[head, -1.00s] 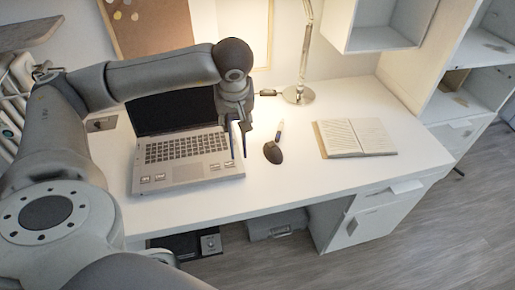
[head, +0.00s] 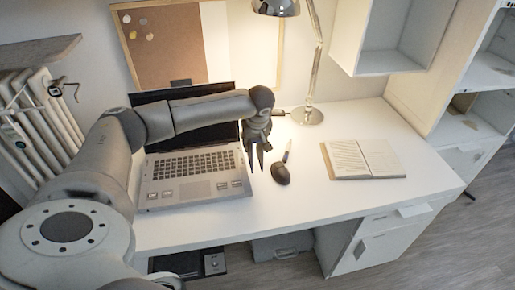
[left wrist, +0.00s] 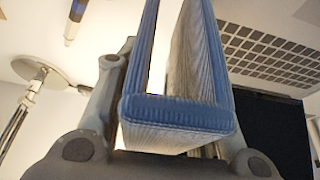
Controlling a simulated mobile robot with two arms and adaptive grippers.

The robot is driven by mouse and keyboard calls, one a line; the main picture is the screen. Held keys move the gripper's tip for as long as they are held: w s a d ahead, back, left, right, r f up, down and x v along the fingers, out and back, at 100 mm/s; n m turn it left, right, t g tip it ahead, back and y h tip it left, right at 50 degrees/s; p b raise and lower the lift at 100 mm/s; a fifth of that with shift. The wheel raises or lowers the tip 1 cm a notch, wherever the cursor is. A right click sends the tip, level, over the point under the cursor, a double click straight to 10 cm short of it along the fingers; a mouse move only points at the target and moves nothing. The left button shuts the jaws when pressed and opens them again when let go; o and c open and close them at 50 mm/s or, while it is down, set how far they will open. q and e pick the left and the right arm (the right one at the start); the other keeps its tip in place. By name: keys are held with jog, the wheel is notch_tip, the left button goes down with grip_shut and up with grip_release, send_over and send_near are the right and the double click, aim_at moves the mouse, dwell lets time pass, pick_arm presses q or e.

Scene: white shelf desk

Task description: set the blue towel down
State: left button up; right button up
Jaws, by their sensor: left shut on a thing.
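My left gripper (head: 257,160) hangs over the desk between the laptop and the mouse. In the left wrist view the blue towel (left wrist: 178,112) is folded into a ribbed loop, blue on the edge and paler inside, and lies between the fingers. The gripper is shut on it. In the head view I cannot make out the towel at the fingers. I cannot tell how high it is above the desk. My right gripper is out of view.
The open laptop (head: 192,178) is left of the gripper. A black mouse (head: 280,173) and a pen (head: 287,150) are close on its right. A lamp (head: 307,116) stands behind. An open book (head: 362,159) lies farther right. The desk (head: 330,200) is bare in front of it.

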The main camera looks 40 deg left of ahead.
aim_at(257, 150)
pick_arm(q)
jog(key=shift+w+f, duration=0.45)
jog(key=shift+f, duration=0.15)
jog(key=shift+w+f, duration=0.4)
jog(key=shift+f, duration=0.2)
notch_tip(257, 150, down, 2)
jog(key=shift+f+p, duration=0.15)
jog(key=shift+p, duration=0.4)
jog(key=shift+f, duration=0.25)
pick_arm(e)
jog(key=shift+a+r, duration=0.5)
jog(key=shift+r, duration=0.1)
pick_arm(q)
jog(key=shift+f, duration=0.15)
jog(key=o, duration=1)
jog(key=shift+o, duration=0.2)
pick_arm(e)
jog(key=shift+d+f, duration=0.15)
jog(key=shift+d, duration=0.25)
